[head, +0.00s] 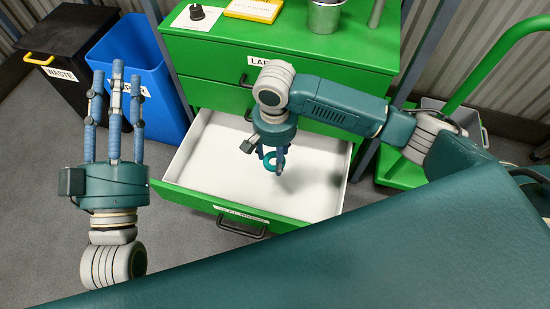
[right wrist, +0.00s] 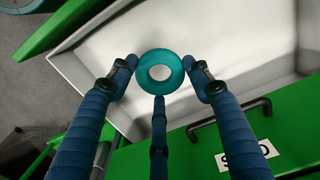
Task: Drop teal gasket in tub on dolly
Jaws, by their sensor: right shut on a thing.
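The teal gasket (right wrist: 160,56) is a ring held at the fingertips of my right gripper (right wrist: 160,80) in the right wrist view. In the head view the gasket (head: 267,163) hangs below my right gripper (head: 274,158), above the open white-lined drawer (head: 215,165). My right gripper is shut on it and points down. My left gripper (head: 116,75) is at the left, fingers up, apart and empty. A grey tub (head: 483,135) stands at the right on the green dolly (head: 398,172), partly hidden behind my right arm.
The green drawer cabinet (head: 215,52) has a black knob-like part (head: 197,12), a yellow-edged sign (head: 253,9) and a metal cup (head: 325,15) on top. A blue bin (head: 150,75) and a black waste bin (head: 70,65) stand at the left. The drawer looks empty.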

